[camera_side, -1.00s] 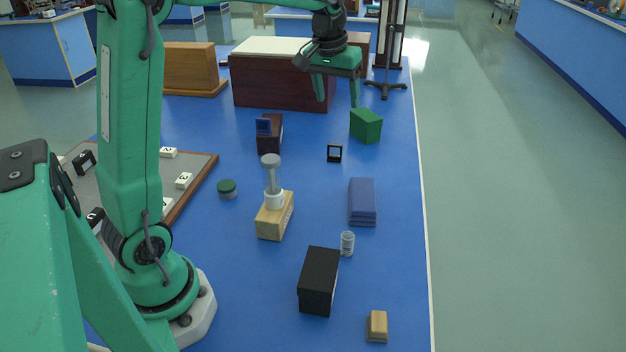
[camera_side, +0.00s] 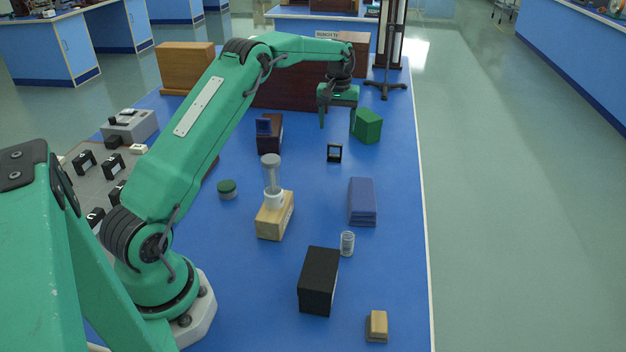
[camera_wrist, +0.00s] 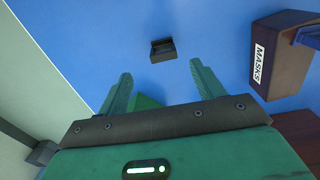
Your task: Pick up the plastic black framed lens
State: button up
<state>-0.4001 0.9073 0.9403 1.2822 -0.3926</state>
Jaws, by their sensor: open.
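The small black framed lens (camera_side: 334,153) stands alone on the blue bench top in the side view. In the wrist view the black framed lens (camera_wrist: 162,49) lies beyond the fingertips, roughly between their lines. My gripper (camera_side: 338,122) is open and empty, above the bench and behind the lens in the side view. Its two green fingers (camera_wrist: 160,72) show apart in the wrist view, with nothing between them at the tips. The lens is apart from both fingers.
A green block (camera_side: 367,126) stands close to my gripper on the right. A brown box marked MASKS (camera_wrist: 285,55) holds a blue piece. A wooden block with a glass cylinder (camera_side: 272,180), a blue stack (camera_side: 362,202) and a black box (camera_side: 318,281) stand nearer. Bench around the lens is clear.

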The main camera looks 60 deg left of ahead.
aim_at(335, 144)
jog(key=shift+w+a+f, duration=0.1)
jog(key=shift+a+f, duration=0.3)
jog(key=shift+f, duration=4.15)
jog(key=c, duration=1.1)
jog(key=shift+r, duration=0.15)
